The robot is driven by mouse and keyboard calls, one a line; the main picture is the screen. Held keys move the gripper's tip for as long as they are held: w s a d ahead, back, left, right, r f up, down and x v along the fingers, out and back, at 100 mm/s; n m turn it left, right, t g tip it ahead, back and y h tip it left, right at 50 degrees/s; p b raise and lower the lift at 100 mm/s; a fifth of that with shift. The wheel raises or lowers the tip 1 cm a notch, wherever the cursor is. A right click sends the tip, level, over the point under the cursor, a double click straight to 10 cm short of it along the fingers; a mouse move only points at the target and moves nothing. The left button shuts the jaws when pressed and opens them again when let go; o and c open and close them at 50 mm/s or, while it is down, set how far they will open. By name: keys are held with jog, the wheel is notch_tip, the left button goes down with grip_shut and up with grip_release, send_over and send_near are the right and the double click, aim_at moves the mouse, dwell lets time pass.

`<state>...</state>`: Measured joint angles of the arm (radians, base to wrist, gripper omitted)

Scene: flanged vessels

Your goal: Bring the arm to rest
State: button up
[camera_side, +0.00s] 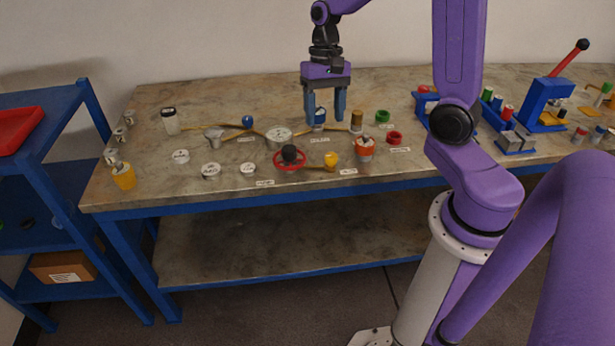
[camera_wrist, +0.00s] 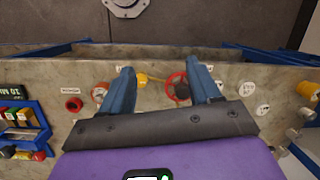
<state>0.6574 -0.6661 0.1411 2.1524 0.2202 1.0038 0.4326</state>
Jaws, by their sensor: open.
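My gripper (camera_side: 324,108) points down over the middle of the workbench (camera_side: 400,172), toward its back half. Its two blue fingers are apart with nothing held between them. In the wrist view the gripper (camera_wrist: 168,85) shows its fingers spread, with the bench top below.
Flanged vessels, a red ring with a dark knob (camera_side: 289,156), a yellow part (camera_side: 331,160) and a red-topped pot (camera_side: 365,147) stand below. A blue press with a red lever (camera_side: 560,85) is at right. A blue shelf (camera_side: 40,180) stands left. The bench's front edge is mostly clear.

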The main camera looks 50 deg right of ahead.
jog(key=s+a+r+n+t, duration=0.1)
jog(key=s+a+n, duration=0.3)
jog(key=s+n, duration=0.5)
jog(key=s+a+n+h, duration=0.1)
jog(key=s+a+n, duration=0.4)
jog(key=s+n, duration=0.5)
jog(key=shift+s+a+r+t+h, duration=0.3)
jog(key=shift+s+r+t, duration=0.1)
jog(key=shift+s, duration=0.1)
dwell(0.7)
